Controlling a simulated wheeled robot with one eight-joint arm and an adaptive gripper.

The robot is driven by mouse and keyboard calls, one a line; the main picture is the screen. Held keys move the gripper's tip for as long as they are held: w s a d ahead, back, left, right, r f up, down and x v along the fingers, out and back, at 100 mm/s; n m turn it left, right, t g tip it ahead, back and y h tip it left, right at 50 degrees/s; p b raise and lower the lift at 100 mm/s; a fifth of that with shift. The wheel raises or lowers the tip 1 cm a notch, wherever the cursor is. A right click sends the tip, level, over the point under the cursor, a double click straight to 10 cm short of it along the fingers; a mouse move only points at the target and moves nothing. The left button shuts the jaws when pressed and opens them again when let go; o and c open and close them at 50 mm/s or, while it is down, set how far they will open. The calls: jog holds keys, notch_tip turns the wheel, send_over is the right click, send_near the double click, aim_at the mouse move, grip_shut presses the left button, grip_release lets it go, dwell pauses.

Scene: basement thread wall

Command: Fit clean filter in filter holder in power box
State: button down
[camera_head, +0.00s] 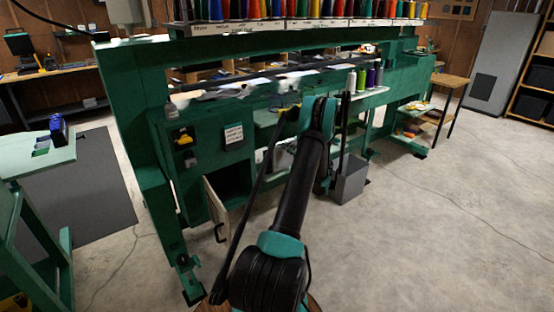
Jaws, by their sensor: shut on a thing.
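My arm (302,185) reaches up from the bottom centre toward the green machine. Its far end bends behind its own links, so my gripper and anything in it are hidden. A green box on the machine's front, which looks like the power box (205,150), carries a yellow switch (184,140) and a white label (233,133). Its pale door (217,206) hangs open at the lower left, and the compartment (233,181) is dark inside. I cannot make out a filter holder or a clean filter.
A grey bin (350,183) stands on the floor right of my arm. Thread cones (370,77) stand on the machine's shelf. A green table (35,155) is at left, and a wooden side table (450,81) at the back right. The floor at right is clear.

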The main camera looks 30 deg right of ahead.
jog(key=s, duration=0.9)
jog(key=shift+s+d, duration=0.25)
jog(key=shift+d, duration=0.15)
dwell(0.8)
